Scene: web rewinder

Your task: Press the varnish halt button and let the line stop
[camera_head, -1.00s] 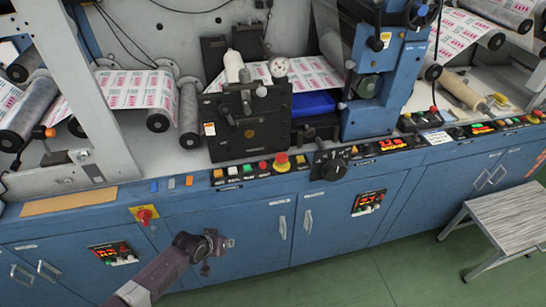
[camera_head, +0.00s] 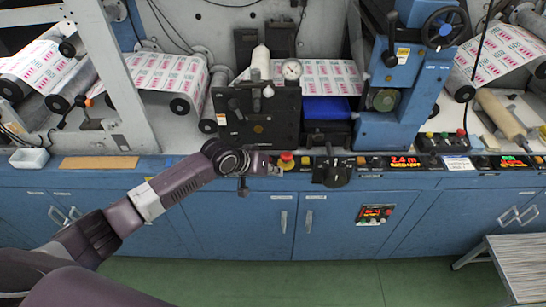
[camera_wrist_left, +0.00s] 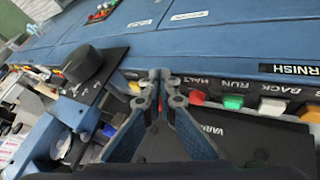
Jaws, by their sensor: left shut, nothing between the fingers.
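A black VARNISH label (camera_wrist_left: 290,69) sits farther right. My left gripper (camera_head: 277,170) is shut and empty at the console's front edge. In the left wrist view its fingertips (camera_wrist_left: 166,92) are just left of the red button; I cannot tell whether they touch anything. In the head view my arm hides the halt button. My right gripper is out of view.
A red-and-yellow mushroom button (camera_head: 286,160) is right beside the left gripper. A black knob (camera_head: 332,173) lies to its right. A display (camera_head: 405,162) is lit. A black plate unit (camera_head: 258,118) stands behind. A stool (camera_head: 520,265) is at lower right.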

